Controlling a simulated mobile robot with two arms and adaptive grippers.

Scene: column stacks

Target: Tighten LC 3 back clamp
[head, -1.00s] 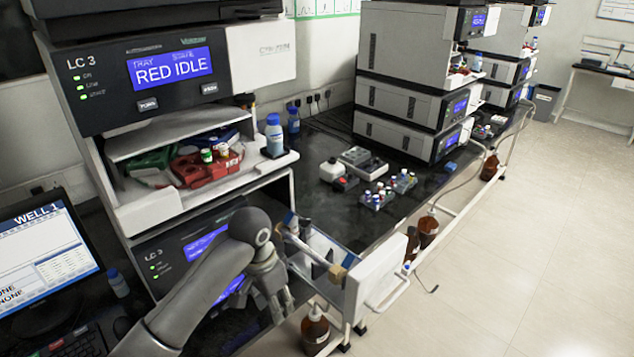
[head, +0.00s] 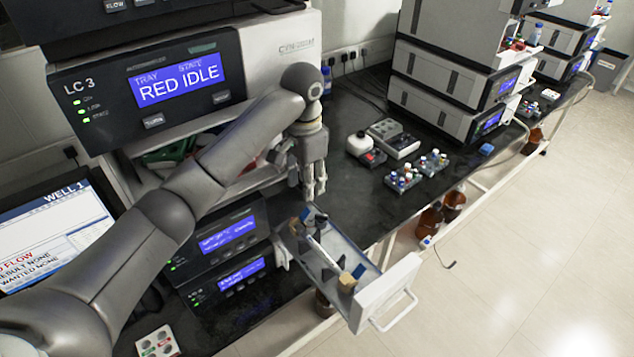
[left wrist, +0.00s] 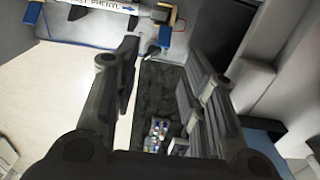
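The LC 3 drawer (head: 385,292) is pulled out from the stack, with a white column (head: 322,248) lying along it. The back clamp (head: 306,218), with blue and dark parts, is at the drawer's inner end; the front clamp (head: 350,280), with tan and blue parts, is near the white front panel. My left gripper (head: 315,192) points down just above the back end. In the left wrist view its fingers (left wrist: 162,58) are apart and empty. A clamp with blue and tan parts (left wrist: 168,18) and a column labelled PHENYL (left wrist: 100,4) show beyond them. Whether a finger touches the clamp is unclear.
The LC 3 display (head: 180,82) reads RED IDLE. A monitor (head: 52,235) stands at the left. Vial racks (head: 418,170) and small devices (head: 393,138) are on the black bench right of the arm. Brown bottles (head: 430,218) stand below the bench edge.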

